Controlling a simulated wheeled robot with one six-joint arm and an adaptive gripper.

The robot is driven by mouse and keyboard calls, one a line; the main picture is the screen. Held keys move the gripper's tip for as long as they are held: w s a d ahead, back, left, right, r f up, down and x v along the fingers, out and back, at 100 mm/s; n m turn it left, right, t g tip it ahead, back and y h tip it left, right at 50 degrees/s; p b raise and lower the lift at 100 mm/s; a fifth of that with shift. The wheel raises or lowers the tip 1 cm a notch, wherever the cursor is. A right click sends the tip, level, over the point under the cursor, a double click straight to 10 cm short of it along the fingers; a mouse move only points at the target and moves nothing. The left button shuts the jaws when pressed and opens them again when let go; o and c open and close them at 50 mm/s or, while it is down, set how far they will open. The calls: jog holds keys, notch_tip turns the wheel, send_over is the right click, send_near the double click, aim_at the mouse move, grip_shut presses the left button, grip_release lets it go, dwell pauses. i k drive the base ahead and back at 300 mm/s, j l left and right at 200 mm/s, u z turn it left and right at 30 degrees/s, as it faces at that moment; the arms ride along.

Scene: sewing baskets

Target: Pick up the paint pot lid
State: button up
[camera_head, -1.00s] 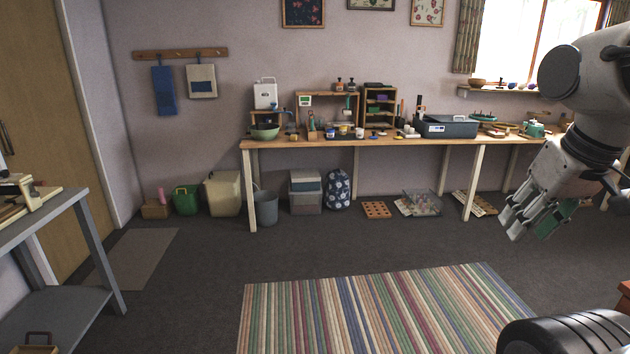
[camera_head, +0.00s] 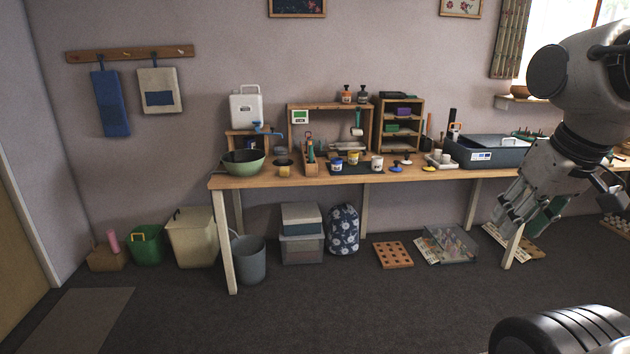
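Several paint pots stand on the wooden workbench (camera_head: 300,179): one with blue (camera_head: 337,165), one with yellow (camera_head: 353,159) and a white one (camera_head: 377,162). To their right lie small flat disc shapes that look like lids, one blue (camera_head: 396,169), one yellow (camera_head: 429,168) and one dark with an orange-red spot (camera_head: 406,161). They are small and hard to make out. My gripper (camera_head: 515,212) hangs at the right, in front of the bench's right part and far from the pots. A green piece shows beside its fingers; I cannot tell whether it is held. The finger gap is unclear.
A green bowl (camera_head: 243,162), a tool holder (camera_head: 311,163), shelves (camera_head: 399,125) and a grey-blue bin (camera_head: 490,151) stand on the bench. Buckets, storage boxes (camera_head: 302,235), a backpack (camera_head: 343,229) and a holed board (camera_head: 394,254) line the floor below. The carpet (camera_head: 350,315) in front is clear.

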aim_at(396, 168)
jog(key=i, duration=1.1)
jog(key=i+z, duration=0.1)
jog(key=i, duration=1)
jog(key=i+j+z, duration=0.3)
jog(key=i, duration=0.25)
jog(key=i+j+z, duration=0.3)
jog(key=i, duration=0.25)
jog(key=l, duration=0.1)
